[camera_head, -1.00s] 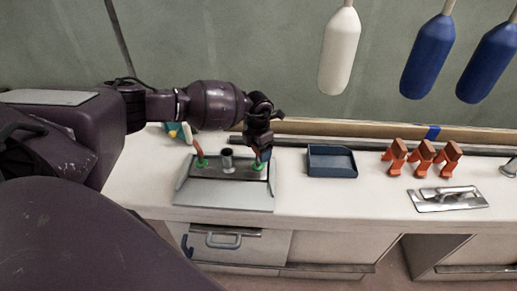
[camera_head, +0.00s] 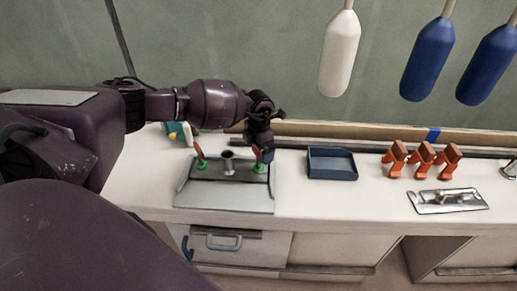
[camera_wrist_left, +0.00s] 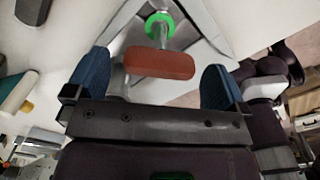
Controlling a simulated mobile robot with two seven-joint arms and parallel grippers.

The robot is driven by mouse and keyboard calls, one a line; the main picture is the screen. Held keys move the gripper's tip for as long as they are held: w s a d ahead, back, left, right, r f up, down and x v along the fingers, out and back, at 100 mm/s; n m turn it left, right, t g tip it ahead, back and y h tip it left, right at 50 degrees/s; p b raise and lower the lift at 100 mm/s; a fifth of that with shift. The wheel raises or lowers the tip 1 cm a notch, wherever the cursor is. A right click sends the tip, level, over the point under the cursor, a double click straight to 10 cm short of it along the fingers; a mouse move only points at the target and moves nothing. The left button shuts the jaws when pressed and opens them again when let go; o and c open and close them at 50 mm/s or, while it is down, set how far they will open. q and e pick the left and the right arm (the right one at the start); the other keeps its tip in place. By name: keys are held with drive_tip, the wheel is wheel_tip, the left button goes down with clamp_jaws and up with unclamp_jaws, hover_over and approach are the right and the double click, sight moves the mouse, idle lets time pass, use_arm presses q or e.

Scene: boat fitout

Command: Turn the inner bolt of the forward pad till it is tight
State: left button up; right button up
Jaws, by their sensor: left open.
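A grey pad plate (camera_head: 222,197) lies on the white counter, with a short post (camera_head: 228,163) between two bolts with green rings. The left bolt (camera_head: 201,162) has an upright red handle. My left gripper (camera_head: 263,155) is over the right bolt (camera_head: 260,168) and hides most of its handle. In the left wrist view, the red handle (camera_wrist_left: 160,64) lies between the blue fingertips of my left gripper (camera_wrist_left: 160,86), with gaps on both sides. The green ring (camera_wrist_left: 160,25) shows beyond it. The jaws are open. My right gripper is not in view.
A dark blue tray (camera_head: 331,164) stands right of the pad, then several orange clamp-like pieces (camera_head: 422,158) and a metal fitting (camera_head: 447,201). A white fender (camera_head: 339,52) and blue fenders hang above. Clear counter lies in front of the tray.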

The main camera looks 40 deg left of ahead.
use_arm(q)
wheel_tip(320, 180, up, 10)
drive_tip(key=p, duration=0.1)
drive_tip(key=shift+r, duration=0.15)
idle(0.6)
